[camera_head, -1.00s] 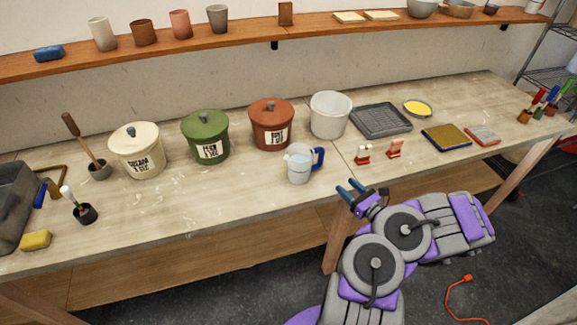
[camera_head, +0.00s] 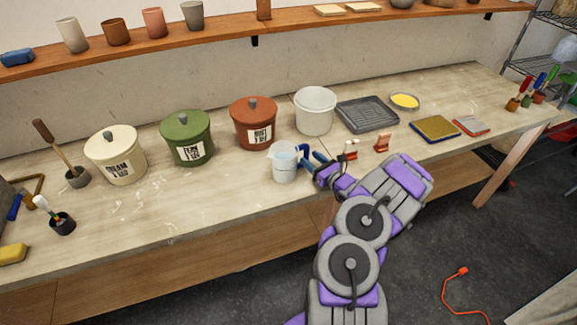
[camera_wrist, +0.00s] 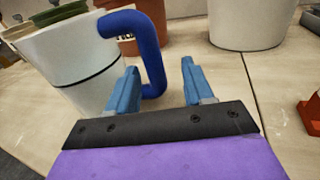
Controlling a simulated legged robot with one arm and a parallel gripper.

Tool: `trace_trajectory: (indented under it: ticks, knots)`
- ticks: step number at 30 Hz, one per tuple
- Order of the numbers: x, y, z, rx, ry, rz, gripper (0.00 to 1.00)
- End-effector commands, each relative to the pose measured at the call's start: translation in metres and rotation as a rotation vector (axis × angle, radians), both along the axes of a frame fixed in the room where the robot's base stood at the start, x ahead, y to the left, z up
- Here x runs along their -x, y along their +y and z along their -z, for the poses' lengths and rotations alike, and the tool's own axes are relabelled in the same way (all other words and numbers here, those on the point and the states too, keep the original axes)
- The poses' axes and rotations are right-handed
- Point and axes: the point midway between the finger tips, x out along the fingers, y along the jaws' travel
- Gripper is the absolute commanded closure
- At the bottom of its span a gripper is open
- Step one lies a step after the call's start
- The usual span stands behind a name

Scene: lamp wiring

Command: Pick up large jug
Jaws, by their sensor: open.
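The large jug (camera_head: 284,163) is a pale, clear-white jug with a blue handle, standing upright near the front edge of the workbench. My gripper (camera_head: 311,160) is just right of the jug, at its handle side. In the wrist view the jug's body (camera_wrist: 75,62) fills the left side and its blue handle (camera_wrist: 150,50) curves down ahead of the fingers. My gripper's blue fingers (camera_wrist: 158,85) are apart, with the lower end of the handle showing between them. I cannot tell whether a finger touches the handle.
The workbench (camera_head: 225,215) holds a rust-red lidded pot (camera_head: 253,125) and a white bucket (camera_head: 315,112) behind the jug. Small orange-red items (camera_head: 382,143) stand right of my gripper. A grey tray (camera_head: 367,115) lies farther back.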

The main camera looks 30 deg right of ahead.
Motion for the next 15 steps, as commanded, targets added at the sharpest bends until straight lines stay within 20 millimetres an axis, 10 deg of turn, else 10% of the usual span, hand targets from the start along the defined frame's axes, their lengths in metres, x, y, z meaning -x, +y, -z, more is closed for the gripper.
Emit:
trace_trajectory:
  ticks: [15]
  knots:
    - [-0.029,0.012,-0.005,0.010,-0.001,-0.001,0.50]
